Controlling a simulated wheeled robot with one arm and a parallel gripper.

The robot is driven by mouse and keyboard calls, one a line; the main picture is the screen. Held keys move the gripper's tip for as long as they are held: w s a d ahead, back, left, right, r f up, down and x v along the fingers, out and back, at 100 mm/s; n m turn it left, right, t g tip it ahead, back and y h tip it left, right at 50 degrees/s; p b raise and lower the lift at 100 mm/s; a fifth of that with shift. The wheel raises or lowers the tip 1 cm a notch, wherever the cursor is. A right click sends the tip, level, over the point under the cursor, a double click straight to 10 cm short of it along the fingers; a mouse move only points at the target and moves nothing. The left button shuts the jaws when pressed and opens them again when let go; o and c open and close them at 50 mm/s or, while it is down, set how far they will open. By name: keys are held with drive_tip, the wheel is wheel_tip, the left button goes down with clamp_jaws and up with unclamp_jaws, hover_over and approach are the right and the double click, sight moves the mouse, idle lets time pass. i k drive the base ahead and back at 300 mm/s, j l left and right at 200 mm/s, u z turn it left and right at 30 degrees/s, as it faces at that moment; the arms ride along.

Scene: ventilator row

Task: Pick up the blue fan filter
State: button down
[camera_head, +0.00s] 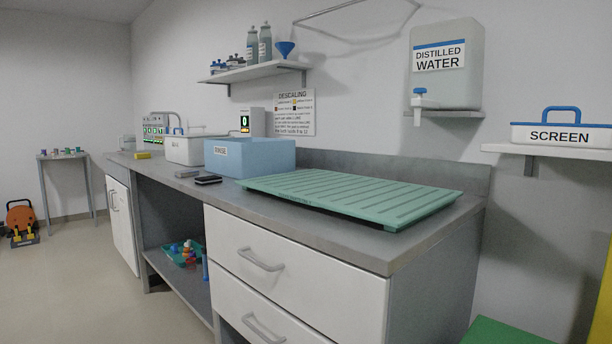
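I cannot pick out a blue fan filter for sure in the head view. Two small flat pieces lie on the grey counter (330,222) in front of the blue rinse bin: a dark one with a pale edge (208,180) and a grey one (187,174). They are too small to tell what they are or whether either has blue on it. A teal tray (172,257) on the lower shelf holds several small coloured items, some of them blue. My gripper is not in view.
The blue rinse bin (236,164) and a ribbed green drain mat (360,195) take up much of the counter. A white bin (190,149) stands farther back. Closed drawers (285,268) front the counter. The floor at left (60,290) is clear.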

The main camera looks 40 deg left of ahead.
sight(191, 172)
drive_tip(key=u, duration=2.2)
drive_tip(key=i+j, duration=0.15)
drive_tip(key=i, duration=0.2)
